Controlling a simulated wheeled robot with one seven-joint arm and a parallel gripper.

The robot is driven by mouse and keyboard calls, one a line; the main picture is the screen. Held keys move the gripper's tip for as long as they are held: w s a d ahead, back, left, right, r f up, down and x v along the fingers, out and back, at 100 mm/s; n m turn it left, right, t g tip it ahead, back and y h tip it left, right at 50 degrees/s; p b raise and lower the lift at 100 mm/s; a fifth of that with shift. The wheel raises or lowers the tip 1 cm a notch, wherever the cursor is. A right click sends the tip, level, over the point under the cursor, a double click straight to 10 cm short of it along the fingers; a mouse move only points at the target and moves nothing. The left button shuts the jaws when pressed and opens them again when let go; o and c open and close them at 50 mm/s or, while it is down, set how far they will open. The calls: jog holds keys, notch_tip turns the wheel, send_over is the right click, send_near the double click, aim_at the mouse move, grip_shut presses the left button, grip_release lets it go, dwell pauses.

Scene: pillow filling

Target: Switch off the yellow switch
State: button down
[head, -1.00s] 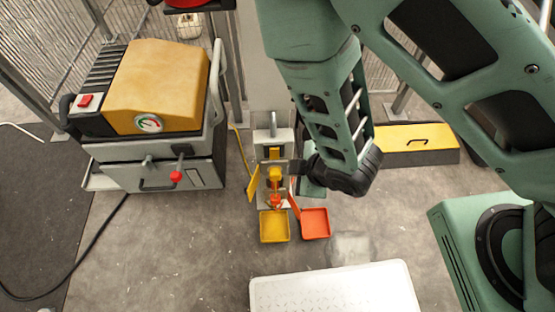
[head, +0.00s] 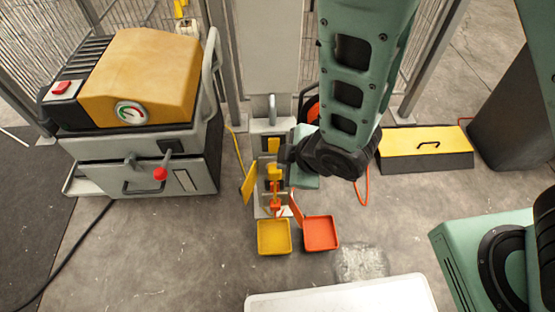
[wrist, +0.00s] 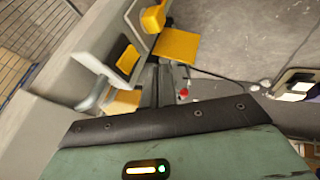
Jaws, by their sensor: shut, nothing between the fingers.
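A narrow grey switch box (head: 265,143) stands on the floor in the middle of the head view. A yellow switch part (head: 274,172) sits on its front, with an orange part (head: 276,199) just below. A yellow block also shows at the top of the wrist view (wrist: 153,18); I cannot tell if it is the same part. My gripper (head: 284,157) is shut and empty, at the box's right side, close above the yellow part. I cannot tell whether it touches. The switch's on or off position is unclear.
A yellow tray (head: 273,237) and an orange tray (head: 320,234) lie before the box. A machine with a yellow hood (head: 150,75) stands left. A yellow-topped black block (head: 425,145) lies right. A pale plate (head: 340,300) is at the front.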

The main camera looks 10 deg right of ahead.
aim_at(274, 146)
jog(key=w+a+f+b, duration=0.1)
jog(key=w+f+b, duration=0.2)
jog(key=w+b, duration=0.1)
jog(key=shift+w+f+b, duration=0.3)
jog(key=shift+w+f, duration=0.05)
jog(key=shift+w, duration=0.55)
jog(key=shift+a, duration=0.1)
